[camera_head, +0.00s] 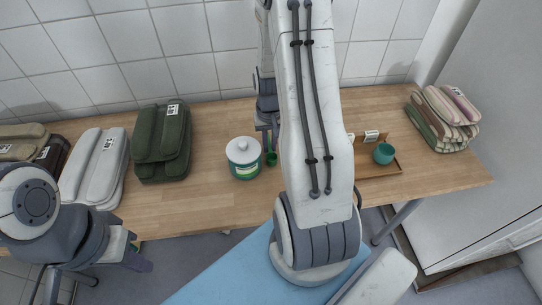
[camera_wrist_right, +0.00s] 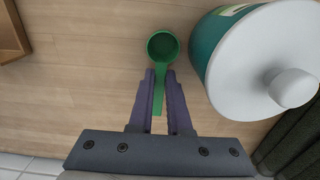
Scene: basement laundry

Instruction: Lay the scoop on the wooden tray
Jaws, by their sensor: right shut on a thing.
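The green scoop (camera_wrist_right: 163,52) has a round cup and a straight handle. In the right wrist view my right gripper (camera_wrist_right: 159,80) is shut on the handle, the cup sticking out past the fingertips. In the head view the scoop (camera_head: 271,159) is small, just right of the white-lidded canister, below my right gripper (camera_head: 268,138). The wooden tray (camera_head: 397,168) is on the table's right part, partly hidden by my right arm; its corner also shows in the right wrist view (camera_wrist_right: 12,40). My left gripper (camera_head: 140,258) is low at the left, off the table's front edge; its finger gap is unclear.
The green canister (camera_head: 244,160) with a white lid stands close beside the scoop. A teal cup (camera_head: 383,154) and a small pale item (camera_head: 371,135) are at the tray. Folded fabric piles (camera_head: 163,142) lie left; a striped pile (camera_head: 444,118) lies far right.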

